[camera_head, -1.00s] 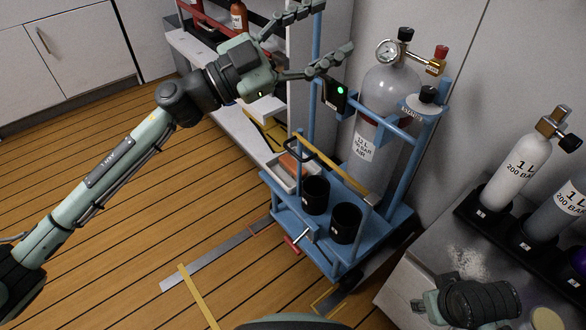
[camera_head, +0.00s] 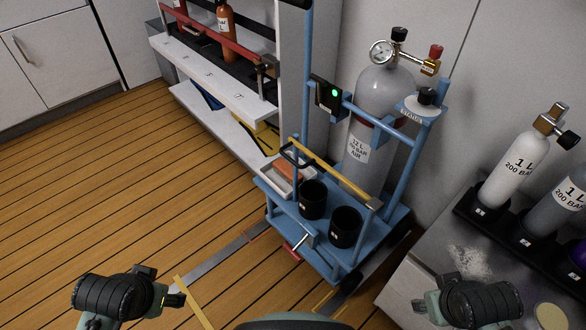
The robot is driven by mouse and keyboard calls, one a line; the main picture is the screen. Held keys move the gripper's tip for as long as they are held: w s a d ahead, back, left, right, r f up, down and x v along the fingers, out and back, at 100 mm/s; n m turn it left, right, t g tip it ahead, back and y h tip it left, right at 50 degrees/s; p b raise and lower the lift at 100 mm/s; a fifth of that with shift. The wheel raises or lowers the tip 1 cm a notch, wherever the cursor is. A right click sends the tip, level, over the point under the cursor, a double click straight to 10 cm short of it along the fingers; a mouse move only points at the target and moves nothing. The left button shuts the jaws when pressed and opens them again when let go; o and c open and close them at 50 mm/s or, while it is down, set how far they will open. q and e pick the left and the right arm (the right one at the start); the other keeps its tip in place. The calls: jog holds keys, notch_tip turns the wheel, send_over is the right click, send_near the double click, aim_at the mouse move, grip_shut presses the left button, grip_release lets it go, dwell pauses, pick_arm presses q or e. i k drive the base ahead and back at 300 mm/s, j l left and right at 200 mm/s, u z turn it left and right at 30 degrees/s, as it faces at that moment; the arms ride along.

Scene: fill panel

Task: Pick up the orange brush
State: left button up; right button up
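An orange block-like thing, which looks like the brush (camera_head: 289,173), lies in a small white tray (camera_head: 272,184) on the blue cart (camera_head: 282,212). The tray's edge and the cart's rails partly surround it. My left gripper (camera_head: 172,299) is low at the bottom left, well apart from the cart, and its fingers are mostly hidden. My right gripper (camera_head: 422,309) is at the bottom right over the grey bench, its fingers also mostly hidden. I see nothing held in either.
The cart also carries two black cups (camera_head: 345,227) and a large grey cylinder (camera_head: 373,130). A yellow bar (camera_head: 335,180) and blue posts stand close to the tray. White powder (camera_head: 468,262) and small cylinders (camera_head: 515,165) are on the bench. Wooden floor left of the cart is clear.

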aim_at(284, 170)
jog(key=i+j+z, duration=0.2)
jog(key=j+z, duration=0.25)
jog(key=j, duration=0.15)
jog(key=i+j+z, duration=0.15)
jog(key=j+z, duration=0.25)
jog(key=j, duration=0.2)
jog(key=j+z, duration=0.45)
jog(key=j, duration=0.2)
